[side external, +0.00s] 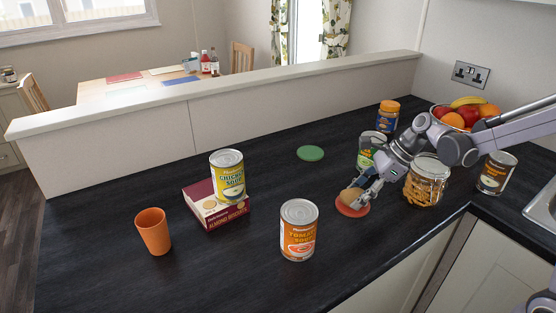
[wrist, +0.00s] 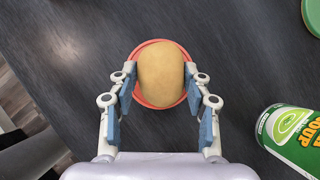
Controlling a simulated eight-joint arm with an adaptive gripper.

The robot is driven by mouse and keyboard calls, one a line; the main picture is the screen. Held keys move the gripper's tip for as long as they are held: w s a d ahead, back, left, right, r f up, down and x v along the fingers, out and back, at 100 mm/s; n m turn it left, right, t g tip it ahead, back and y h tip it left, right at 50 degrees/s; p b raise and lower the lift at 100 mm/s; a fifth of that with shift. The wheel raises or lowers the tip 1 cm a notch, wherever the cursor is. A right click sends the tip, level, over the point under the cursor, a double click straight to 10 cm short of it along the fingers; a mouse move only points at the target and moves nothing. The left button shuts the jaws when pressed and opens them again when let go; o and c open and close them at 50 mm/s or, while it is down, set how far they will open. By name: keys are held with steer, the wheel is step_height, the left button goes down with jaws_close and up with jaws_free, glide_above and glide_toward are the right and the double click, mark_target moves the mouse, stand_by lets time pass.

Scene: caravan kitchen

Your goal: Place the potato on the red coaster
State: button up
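A tan potato (wrist: 160,76) is between the fingers of my gripper (wrist: 160,98) in the wrist view. In the side view the potato (side external: 350,196) is at or just above the red coaster (side external: 353,210), and my gripper (side external: 362,194) reaches down to it from the right. The red coaster (wrist: 160,43) shows around the potato as a rim in the wrist view. The blue pads lie along the potato's lower sides; whether they press on it is hard to tell. Whether the potato touches the coaster is also unclear.
A green can (side external: 371,150) and a pasta jar (side external: 427,181) stand close to my gripper. A tomato can (side external: 299,230) stands left of the coaster. A green coaster (side external: 310,153) lies behind. An almond biscuit box (side external: 216,207) and orange cup (side external: 153,232) are further left.

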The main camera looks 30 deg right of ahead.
steer(key=o, duration=0.4)
steer(key=shift+r, duration=0.2)
steer(key=v, duration=1.1)
steer(key=s+a+f+n+t+h, duration=0.1)
steer(key=s+a+n, duration=0.1)
steer(key=n, duration=0.6)
steer(key=s+a+f+n+t+h, duration=0.1)
steer(key=s+a+n+h, duration=0.1)
steer(key=n, duration=0.6)
steer(key=s+a+f+n+t+h, duration=0.1)
steer(key=s+a+f+n+h, duration=0.1)
steer(key=s+n, duration=0.4)
steer(key=shift+a+n, duration=0.45)
steer(key=shift+n, duration=0.35)
steer(key=shift+a+n, duration=0.4)
steer(key=shift+n, duration=0.4)
